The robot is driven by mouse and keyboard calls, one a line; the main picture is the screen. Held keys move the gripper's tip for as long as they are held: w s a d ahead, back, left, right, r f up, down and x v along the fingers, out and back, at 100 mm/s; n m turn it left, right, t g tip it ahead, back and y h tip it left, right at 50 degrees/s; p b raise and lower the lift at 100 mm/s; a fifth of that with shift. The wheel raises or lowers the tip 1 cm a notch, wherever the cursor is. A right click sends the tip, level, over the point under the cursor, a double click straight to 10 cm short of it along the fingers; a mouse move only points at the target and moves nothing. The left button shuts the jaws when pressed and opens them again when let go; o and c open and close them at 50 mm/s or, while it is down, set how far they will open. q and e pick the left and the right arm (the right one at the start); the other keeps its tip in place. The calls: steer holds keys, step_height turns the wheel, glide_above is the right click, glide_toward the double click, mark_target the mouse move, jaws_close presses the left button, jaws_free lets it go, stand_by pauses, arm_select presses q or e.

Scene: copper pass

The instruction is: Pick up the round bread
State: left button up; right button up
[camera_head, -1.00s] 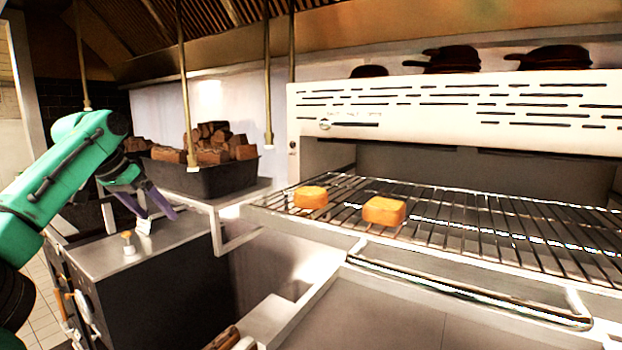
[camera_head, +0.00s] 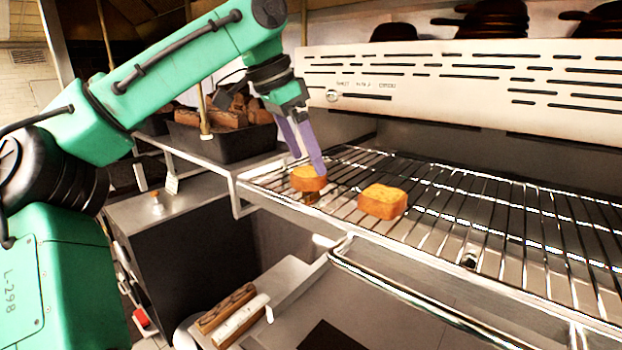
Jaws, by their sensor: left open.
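Two orange-brown pieces of bread rest on the wire rack (camera_head: 450,217). The left bread (camera_head: 308,180) looks rounder and lies near the rack's left end. The right bread (camera_head: 383,201) looks more block-shaped and lies a little nearer to me. My left gripper (camera_head: 309,166) reaches in from the left, its purple fingers pointing down at the left bread. The fingers are apart, with their tips at or just above its top and far side. I cannot tell whether they touch it. My right gripper is not in view.
A white slotted oven hood (camera_head: 440,80) hangs low over the back of the rack. A dark bin of wood chunks (camera_head: 232,141) stands behind my left arm. A metal handle bar (camera_head: 400,290) runs along the rack's front. Dark pans (camera_head: 492,20) sit on top.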

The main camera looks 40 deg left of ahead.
mark_target(307, 171)
arm_select(q)
steer(key=x, duration=0.3)
steer(key=shift+w+d, duration=0.1)
steer(key=shift+w, duration=0.05)
steer(key=shift+a+f, duration=0.15)
steer(key=shift+a, duration=0.05)
steer(key=shift+s+a, duration=0.2)
steer(key=shift+a, duration=0.1)
steer(key=shift+c, duration=0.6)
steer(key=c, duration=1)
steer(key=shift+w+d, duration=0.1)
steer(key=shift+d, duration=0.2)
